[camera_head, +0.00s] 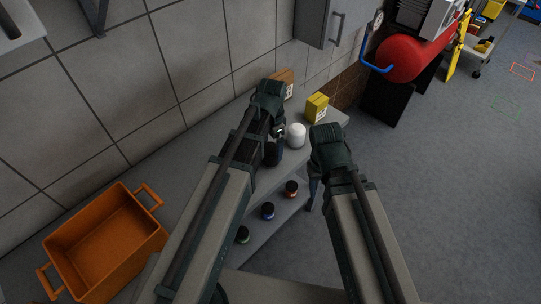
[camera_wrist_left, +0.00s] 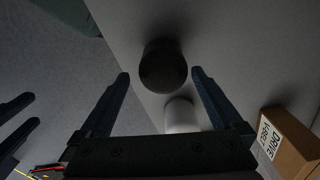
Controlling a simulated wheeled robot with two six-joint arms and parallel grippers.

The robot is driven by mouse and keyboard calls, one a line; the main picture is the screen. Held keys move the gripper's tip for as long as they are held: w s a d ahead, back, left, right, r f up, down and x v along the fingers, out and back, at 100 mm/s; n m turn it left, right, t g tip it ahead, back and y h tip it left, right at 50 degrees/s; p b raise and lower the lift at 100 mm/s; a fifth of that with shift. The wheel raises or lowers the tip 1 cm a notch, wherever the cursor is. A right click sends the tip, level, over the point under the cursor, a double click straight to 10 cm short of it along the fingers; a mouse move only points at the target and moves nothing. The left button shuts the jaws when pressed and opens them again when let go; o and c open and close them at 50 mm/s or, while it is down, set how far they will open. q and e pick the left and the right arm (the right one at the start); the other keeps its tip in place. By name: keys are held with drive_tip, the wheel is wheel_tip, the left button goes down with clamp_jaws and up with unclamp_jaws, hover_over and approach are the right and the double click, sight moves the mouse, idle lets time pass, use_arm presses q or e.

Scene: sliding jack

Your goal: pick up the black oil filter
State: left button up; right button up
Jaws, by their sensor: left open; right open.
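The black oil filter (camera_wrist_left: 163,66) shows as a dark round shape in the left wrist view, just beyond and between the fingertips. In the head view the filter (camera_head: 272,154) stands on the grey shelf, partly hidden by my left arm. My left gripper (camera_head: 278,133) is open and points down close to it; its two fingers (camera_wrist_left: 160,74) are spread with nothing held. I cannot tell whether they touch the filter. My right gripper (camera_head: 313,194) hangs at the shelf's right edge, open and empty.
A white filter (camera_head: 296,135) stands right beside the black one. A yellow box (camera_head: 316,107) and a brown box (camera_head: 286,76) are behind. Small jars, including one with an orange label (camera_head: 291,189), sit on the lower step. An orange crate (camera_head: 72,236) is at left.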

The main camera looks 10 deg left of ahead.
use_arm(q)
drive_tip(key=f+b, duration=0.4)
drive_tip(key=f, duration=0.1)
drive_tip(key=shift+w+a+f+b, duration=0.1)
drive_tip(key=shift+w+a+b, duration=0.1)
drive_tip(key=shift+b, duration=0.2)
clamp_jaws()
